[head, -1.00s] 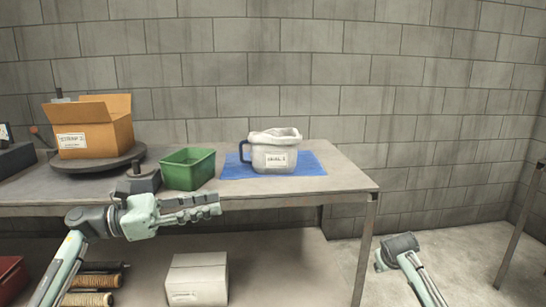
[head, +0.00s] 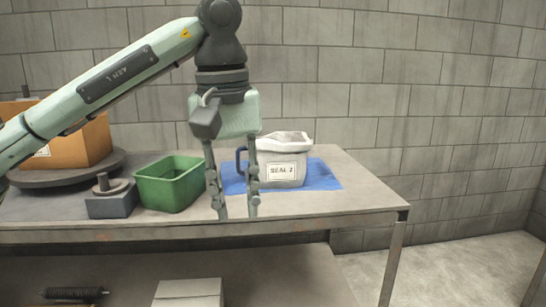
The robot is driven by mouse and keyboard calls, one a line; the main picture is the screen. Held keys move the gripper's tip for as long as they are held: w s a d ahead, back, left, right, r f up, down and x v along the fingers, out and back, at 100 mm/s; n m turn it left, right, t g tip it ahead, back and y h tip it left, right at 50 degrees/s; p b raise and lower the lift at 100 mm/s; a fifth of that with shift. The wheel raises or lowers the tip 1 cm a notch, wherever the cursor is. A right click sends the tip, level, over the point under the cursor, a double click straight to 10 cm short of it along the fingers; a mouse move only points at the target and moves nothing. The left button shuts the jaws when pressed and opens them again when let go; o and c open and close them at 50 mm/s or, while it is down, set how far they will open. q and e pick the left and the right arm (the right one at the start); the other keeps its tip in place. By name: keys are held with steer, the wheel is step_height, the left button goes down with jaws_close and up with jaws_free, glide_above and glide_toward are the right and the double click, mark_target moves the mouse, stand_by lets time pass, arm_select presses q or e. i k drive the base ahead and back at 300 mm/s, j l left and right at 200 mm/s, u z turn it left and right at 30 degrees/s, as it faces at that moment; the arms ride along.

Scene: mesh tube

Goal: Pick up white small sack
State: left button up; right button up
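The white small sack (head: 284,166) stands upright on a blue mat (head: 327,177) on the table. Its front label reads "SEAL 2", and a dark blue handle (head: 241,160) shows at its left side. My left gripper (head: 235,212) points down, with its two fingers apart and nothing between them. In the picture it is left of the sack, and its right finger overlaps the sack's left edge. I cannot tell whether they touch. My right gripper is out of view.
A green bin (head: 168,186) stands left of the gripper, beside a dark weighted block (head: 111,201). A cardboard box (head: 80,143) sits on a round turntable (head: 40,181) behind my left arm. The table's right end (head: 370,200) is clear. A pale box (head: 188,293) lies below.

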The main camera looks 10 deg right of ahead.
mark_target(282, 156)
steer(key=i, duration=1.35)
